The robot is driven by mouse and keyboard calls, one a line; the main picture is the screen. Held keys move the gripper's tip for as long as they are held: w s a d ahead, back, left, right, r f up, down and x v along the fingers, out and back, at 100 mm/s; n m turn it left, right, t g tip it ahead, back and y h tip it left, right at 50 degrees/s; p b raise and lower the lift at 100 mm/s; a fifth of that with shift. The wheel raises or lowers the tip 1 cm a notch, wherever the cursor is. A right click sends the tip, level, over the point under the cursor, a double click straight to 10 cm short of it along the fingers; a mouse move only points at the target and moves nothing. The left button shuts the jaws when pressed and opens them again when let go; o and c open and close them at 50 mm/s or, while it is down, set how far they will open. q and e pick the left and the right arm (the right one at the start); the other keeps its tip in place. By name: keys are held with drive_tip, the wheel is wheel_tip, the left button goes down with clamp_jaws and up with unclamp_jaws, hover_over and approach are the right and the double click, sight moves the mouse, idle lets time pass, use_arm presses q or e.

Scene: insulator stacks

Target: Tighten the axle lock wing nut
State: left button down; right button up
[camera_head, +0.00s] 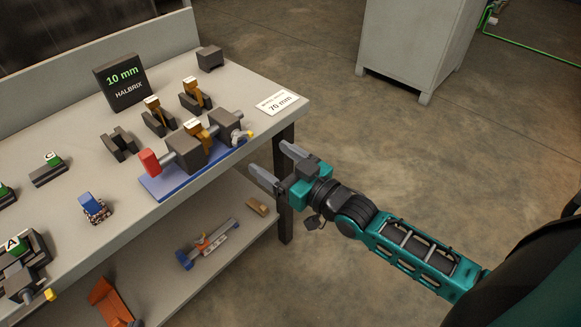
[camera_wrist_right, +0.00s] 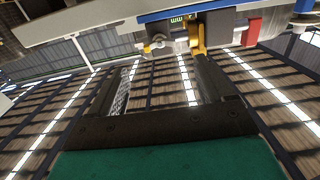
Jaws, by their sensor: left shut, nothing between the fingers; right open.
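A fixture with a blue base (camera_head: 160,188) stands at the table's front right, carrying two dark blocks, a grey axle and a red end piece (camera_head: 149,162). At the axle's right end is a small pale part with a yellow tip (camera_head: 250,133), seemingly the wing nut; its shape is too small to read. In the right wrist view a yellow part (camera_wrist_right: 157,46) appears beyond and between the fingertips. My right gripper (camera_head: 267,160) is open and empty, off the table's right front edge, apart from the fixture. My left gripper is not in view.
A black "10 mm HALBRIX" sign (camera_head: 121,81) and a white "70 mm" card (camera_head: 277,102) are on the table. Dark holders with orange-brown pieces (camera_head: 158,115) stand behind the fixture. A lower shelf (camera_head: 225,235) holds loose parts. Open floor lies right.

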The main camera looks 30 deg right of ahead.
drive_tip(key=v, duration=0.4)
drive_tip(key=shift+s, duration=0.1)
idle(0.4)
drive_tip(key=s+a+f+g+h+p, duration=0.1)
drive_tip(key=s+f+g+h, duration=0.1)
drive_tip(key=s+f, duration=0.3)
drive_tip(key=s+a+f+m+g+h+p, duration=0.1)
drive_tip(key=s+a+f+g+h+p, duration=0.1)
drive_tip(key=s+f+g, duration=0.2)
drive_tip(key=shift+s+f, duration=0.9)
drive_tip(key=shift+f, duration=0.1)
